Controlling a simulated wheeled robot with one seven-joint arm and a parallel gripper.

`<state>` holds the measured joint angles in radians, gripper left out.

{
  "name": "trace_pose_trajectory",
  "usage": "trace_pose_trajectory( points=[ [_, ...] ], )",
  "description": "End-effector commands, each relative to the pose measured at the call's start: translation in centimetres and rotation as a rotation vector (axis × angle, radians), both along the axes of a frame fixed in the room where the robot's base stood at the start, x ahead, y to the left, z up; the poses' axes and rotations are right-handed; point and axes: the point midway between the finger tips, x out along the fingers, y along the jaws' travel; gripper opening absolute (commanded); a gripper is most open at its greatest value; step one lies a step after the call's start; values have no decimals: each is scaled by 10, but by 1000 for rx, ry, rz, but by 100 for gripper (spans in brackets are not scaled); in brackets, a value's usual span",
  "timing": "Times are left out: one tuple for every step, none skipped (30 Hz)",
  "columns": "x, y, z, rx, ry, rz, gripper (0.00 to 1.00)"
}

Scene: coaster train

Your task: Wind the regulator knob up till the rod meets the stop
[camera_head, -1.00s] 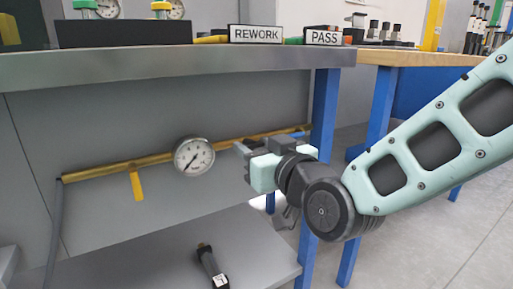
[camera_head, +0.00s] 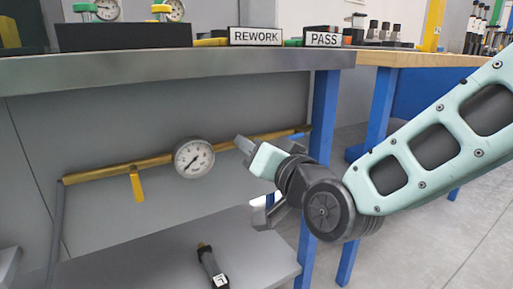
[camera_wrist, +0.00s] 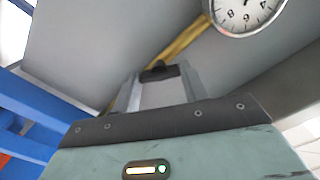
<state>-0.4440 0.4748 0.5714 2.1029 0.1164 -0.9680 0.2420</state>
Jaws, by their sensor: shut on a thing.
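My gripper (camera_head: 243,144) is under the bench at the brass pipe (camera_head: 105,174), right of the round gauge (camera_head: 194,158). In the wrist view its fingers (camera_wrist: 158,88) are on either side of a small dark knob (camera_wrist: 158,71), which I take for the regulator knob, and are shut on it. The knob is hidden by my gripper in the head view. The gauge also shows at the top of the wrist view (camera_wrist: 243,12). I cannot make out the rod or the stop in either view.
A yellow lever (camera_head: 136,187) hangs from the pipe left of the gauge. A dark handled tool (camera_head: 211,266) lies on the lower shelf (camera_head: 150,262). The bench top (camera_head: 180,64) is above and a blue leg (camera_head: 322,140) stands close behind my gripper.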

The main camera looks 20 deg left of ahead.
Motion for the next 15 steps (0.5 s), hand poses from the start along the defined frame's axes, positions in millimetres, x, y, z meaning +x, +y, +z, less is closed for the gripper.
trace_pose_trajectory(
  points=[
    [1,-1,0,20,25,-2,21],
    [1,-1,0,33,39,-2,21],
    [1,-1,0,50,58,-1,21],
    [0,-1,0,61,71,-1,21],
    [0,-1,0,71,83,-1,21],
    [1,-1,0,84,98,-1,21],
    [1,-1,0,93,109,-1,21],
    [1,-1,0,100,117,-1,21],
    [1,-1,0,111,129,-1,21],
    [1,-1,0,117,137,-1,21],
    [1,-1,0,122,143,-1,21],
    [1,-1,0,129,150,-1,21],
    [1,-1,0,133,156,-1,21],
    [1,-1,0,137,160,-1,21],
    [1,-1,0,140,164,-1,21]
  ],
)
